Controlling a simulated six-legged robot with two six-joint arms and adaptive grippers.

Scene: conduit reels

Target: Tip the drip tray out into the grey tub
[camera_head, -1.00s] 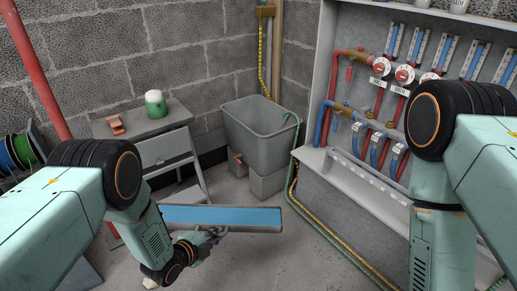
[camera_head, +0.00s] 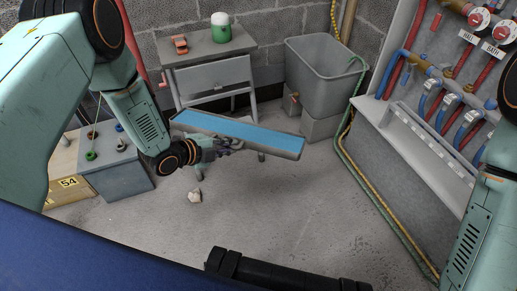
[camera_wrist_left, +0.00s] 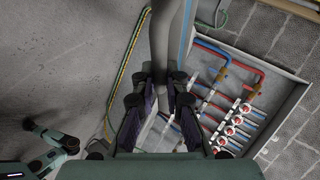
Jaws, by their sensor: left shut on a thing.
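The drip tray (camera_head: 290,152) is long, shallow and grey, with a flat blue surface inside like liquid. It is up in front of the side table, its right end lower in the picture. My left gripper (camera_head: 230,146) is shut on its near long side, around the middle. In the left wrist view the fingers (camera_wrist_left: 160,97) close on the grey tray (camera_wrist_left: 164,38), which runs away from them. The grey tub (camera_head: 313,90) stands on blocks at the back, right of and beyond the tray, apart from it.
A side table (camera_head: 245,42) at the back bears a green-and-white container (camera_head: 221,30) and a small orange object (camera_head: 180,43). A manifold cabinet (camera_head: 400,140) with pipes is at right. A hose (camera_head: 350,150) runs down beside the tub. A pale lump (camera_head: 195,196) lies on open floor.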

